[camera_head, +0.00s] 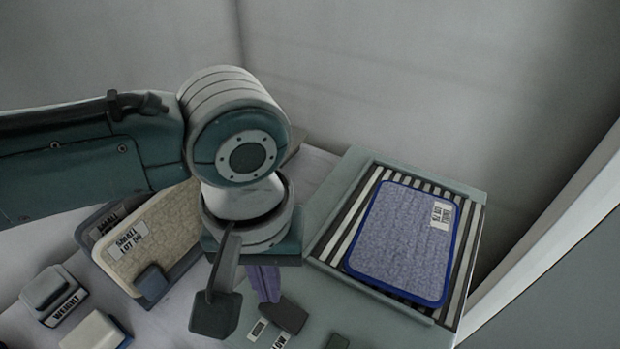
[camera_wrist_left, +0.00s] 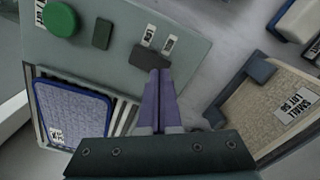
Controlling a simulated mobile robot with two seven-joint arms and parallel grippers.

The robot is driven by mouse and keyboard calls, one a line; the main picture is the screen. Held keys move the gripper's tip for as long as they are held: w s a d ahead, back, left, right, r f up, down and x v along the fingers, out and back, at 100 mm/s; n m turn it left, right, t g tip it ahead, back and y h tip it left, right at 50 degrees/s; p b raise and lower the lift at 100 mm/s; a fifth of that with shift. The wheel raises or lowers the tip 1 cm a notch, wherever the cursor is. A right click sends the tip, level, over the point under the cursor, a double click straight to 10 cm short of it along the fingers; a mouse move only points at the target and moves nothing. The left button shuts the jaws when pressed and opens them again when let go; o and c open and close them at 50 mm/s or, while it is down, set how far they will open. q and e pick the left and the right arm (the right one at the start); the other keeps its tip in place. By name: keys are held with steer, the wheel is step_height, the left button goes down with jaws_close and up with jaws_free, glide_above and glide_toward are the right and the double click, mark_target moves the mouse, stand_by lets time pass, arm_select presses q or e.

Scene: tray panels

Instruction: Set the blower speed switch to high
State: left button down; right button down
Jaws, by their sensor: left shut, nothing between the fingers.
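The blower speed switch is a dark grey lever block (camera_head: 283,317) on the grey-green panel, and it also shows in the left wrist view (camera_wrist_left: 150,57). Two small white labels lie beside it, one reading LOW (camera_wrist_left: 148,35); the other label (camera_wrist_left: 169,45) is too small to read. I cannot tell which label the lever is set to. My left gripper (camera_head: 268,296) points down with its purple fingers shut and empty. Its fingertips (camera_wrist_left: 160,74) are right at the lever's edge in the wrist view; whether they touch it I cannot tell. My right gripper is not in view.
A blue-rimmed pad (camera_head: 405,240) lies on the slatted tray to the right. A beige pad labelled SMALL LOT (camera_head: 165,235) and a WEIGHT block (camera_head: 52,293) are at left. A green round button (camera_wrist_left: 61,19) and a dark green block (camera_wrist_left: 102,34) share the panel.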

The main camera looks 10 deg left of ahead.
arm_select(q)
steer(key=shift+f+b, duration=0.65)
steer(key=shift+f, duration=0.35)
stand_by(0.8)
step_height(320, 180, up, 7)
steer(key=p, duration=0.8)
steer(key=shift+r+p, duration=0.1)
steer(key=shift+p, duration=0.2)
